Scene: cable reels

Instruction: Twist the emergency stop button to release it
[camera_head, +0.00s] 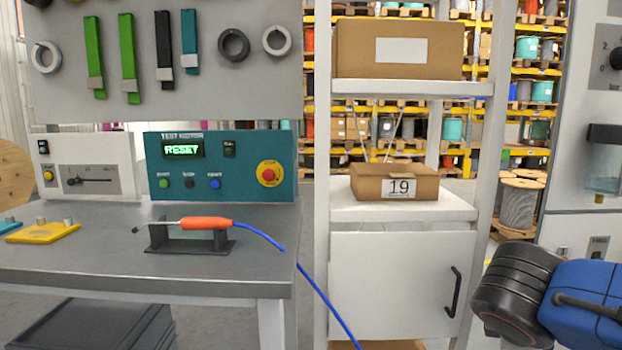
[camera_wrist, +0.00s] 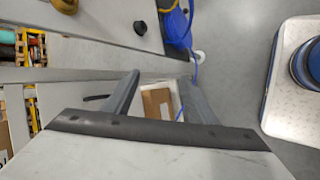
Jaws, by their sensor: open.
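The emergency stop button (camera_head: 268,174) is a red mushroom head on a yellow ring. It sits at the right of the teal test station panel (camera_head: 222,189), at the back of the grey bench. Whether it is pressed in cannot be told. The panel has a lit green display (camera_head: 183,148), its text hard to read, a row of small buttons and a black switch. My gripper (camera_wrist: 160,76) shows only in the wrist view, with its two grey fingers wide apart and nothing held. The button is not visible in the wrist view.
A tool with an orange handle (camera_head: 205,223) and blue cable rests in a stand on the bench (camera_head: 60,262) before the panel. A white shelf unit (camera_head: 400,212) with cardboard boxes stands right of the bench. A white slider box (camera_head: 88,168) is left of the panel.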

